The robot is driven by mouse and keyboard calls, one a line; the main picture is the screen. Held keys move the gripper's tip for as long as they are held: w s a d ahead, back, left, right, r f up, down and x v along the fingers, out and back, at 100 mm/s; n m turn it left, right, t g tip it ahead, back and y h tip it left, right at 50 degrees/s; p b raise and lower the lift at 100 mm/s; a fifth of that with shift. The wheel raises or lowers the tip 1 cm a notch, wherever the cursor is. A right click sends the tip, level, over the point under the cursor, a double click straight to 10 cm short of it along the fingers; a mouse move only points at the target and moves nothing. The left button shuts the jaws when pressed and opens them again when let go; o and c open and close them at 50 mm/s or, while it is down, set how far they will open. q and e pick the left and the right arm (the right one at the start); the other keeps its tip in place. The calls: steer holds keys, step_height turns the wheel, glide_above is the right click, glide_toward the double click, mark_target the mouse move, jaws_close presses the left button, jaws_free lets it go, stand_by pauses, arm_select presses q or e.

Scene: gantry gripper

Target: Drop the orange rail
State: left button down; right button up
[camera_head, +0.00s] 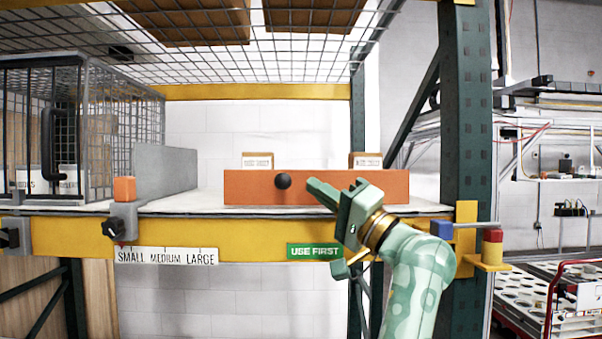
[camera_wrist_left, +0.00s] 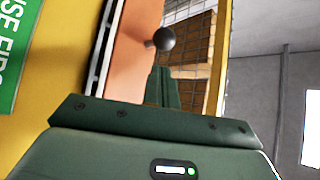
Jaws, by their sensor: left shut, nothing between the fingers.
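The orange rail (camera_head: 245,190) stands raised across the right part of the shelf front, with a round black knob (camera_head: 283,181) on its face. In the left wrist view the rail (camera_wrist_left: 127,45) shows as an orange strip, with the knob (camera_wrist_left: 164,39) jutting out beyond my fingertips. My left gripper (camera_head: 313,185) is shut and empty, in front of the rail and just right of the knob. Its green fingers (camera_wrist_left: 163,85) show together in the left wrist view, with a small gap in the picture between them and the knob. My right gripper is out of view.
Behind the rail stand two small cartons (camera_head: 257,160) on the shelf (camera_head: 205,202). A yellow beam (camera_head: 75,239) runs below, with a green "USE FIRST" label (camera_head: 314,251). A wire cage (camera_head: 122,110) is at left, a green upright post (camera_head: 466,120) at right.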

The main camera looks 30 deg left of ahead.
mark_target(301, 178)
arm_select(q)
steer(key=p+x, duration=0.1)
steer(key=x, duration=0.4)
steer(key=shift+f, duration=0.1)
